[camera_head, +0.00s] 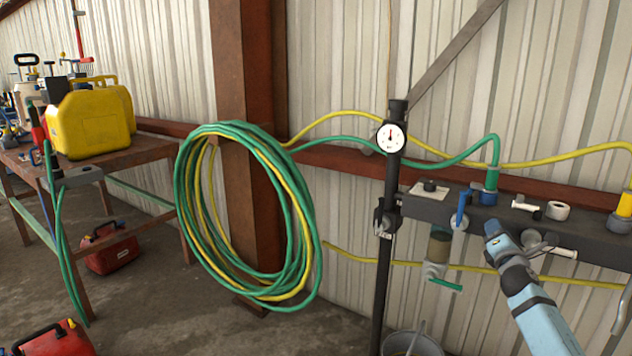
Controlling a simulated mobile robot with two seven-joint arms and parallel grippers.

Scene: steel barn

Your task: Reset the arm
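My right arm (537,305) is light blue and reaches in from the lower right. Its end, with my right gripper (493,231), is in front of the dark pipe manifold, just right of a blue valve handle (462,209). The fingers are too small and turned away to tell whether they are open or shut, and I cannot tell whether the gripper touches the manifold. My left gripper is not in view.
The manifold bar (590,238) runs right from a black post with a round gauge (390,137). Coiled green and yellow hoses (190,220) hang on a brown column (245,70). A yellow jerrycan (92,125) stands on a table. A bucket (412,344) is below.

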